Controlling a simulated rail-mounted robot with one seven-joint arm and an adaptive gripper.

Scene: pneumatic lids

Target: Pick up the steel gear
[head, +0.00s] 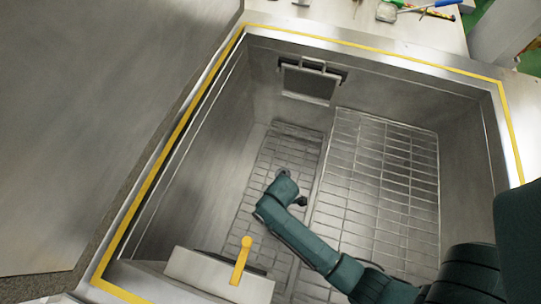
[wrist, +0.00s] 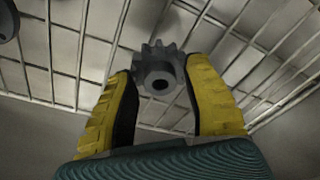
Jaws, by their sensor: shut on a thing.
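The steel gear (wrist: 157,80) is grey, with blunt teeth and a dark round hole in its middle. In the wrist view it sits between the two yellow ribbed fingers of my gripper (wrist: 160,67), near their tips, and the fingers are shut on it. A wire rack shows behind the gear in that view; I cannot tell how far the gear is from it. In the head view my arm reaches down into the metal tub, and the gear and fingers cannot be made out there.
The steel tub (head: 223,140) has high walls and a yellow-striped rim. Wire racks (head: 375,180) cover its floor. A large open lid (head: 90,120) stands at left. A yellow handle (head: 241,262) rises at the front. Tools (head: 425,12) lie beyond the back rim.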

